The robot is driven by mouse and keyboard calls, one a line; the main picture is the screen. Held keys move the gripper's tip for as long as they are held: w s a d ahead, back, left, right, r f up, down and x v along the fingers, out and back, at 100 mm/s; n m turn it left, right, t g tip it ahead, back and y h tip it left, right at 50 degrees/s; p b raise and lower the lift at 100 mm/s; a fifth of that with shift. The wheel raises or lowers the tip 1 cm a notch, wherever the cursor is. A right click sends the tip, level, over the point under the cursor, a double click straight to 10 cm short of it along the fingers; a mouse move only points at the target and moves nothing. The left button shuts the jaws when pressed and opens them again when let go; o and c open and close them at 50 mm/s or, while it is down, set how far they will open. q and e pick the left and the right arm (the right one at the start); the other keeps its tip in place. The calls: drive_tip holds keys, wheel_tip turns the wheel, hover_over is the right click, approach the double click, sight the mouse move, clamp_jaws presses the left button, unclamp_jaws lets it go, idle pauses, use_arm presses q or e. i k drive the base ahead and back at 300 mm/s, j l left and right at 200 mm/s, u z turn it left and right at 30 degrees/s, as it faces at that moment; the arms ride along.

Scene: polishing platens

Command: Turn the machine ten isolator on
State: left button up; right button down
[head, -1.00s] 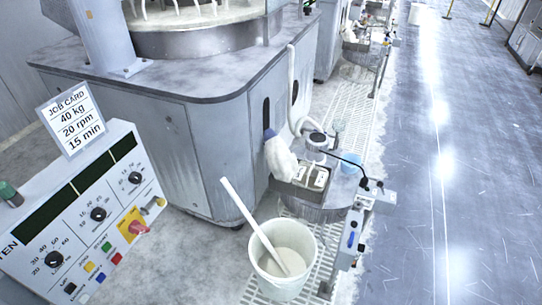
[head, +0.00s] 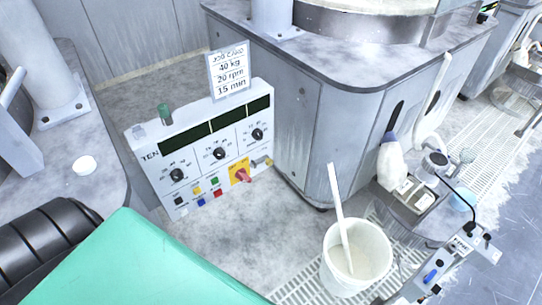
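The machine ten control panel (head: 205,150), marked TEN, stands tilted at the middle left in the head view. Its isolator is a red rotary handle (head: 242,175) on a yellow plate at the panel's lower right. The handle's exact setting is too small to read. Three black dials, dark display strips and several small coloured buttons share the panel face. Neither of my grippers shows in this view, and nothing is touching the isolator.
Bare floor (head: 255,240) lies in front of the panel.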

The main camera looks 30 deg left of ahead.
sight(242, 174)
drive_tip(key=u, duration=1.5)
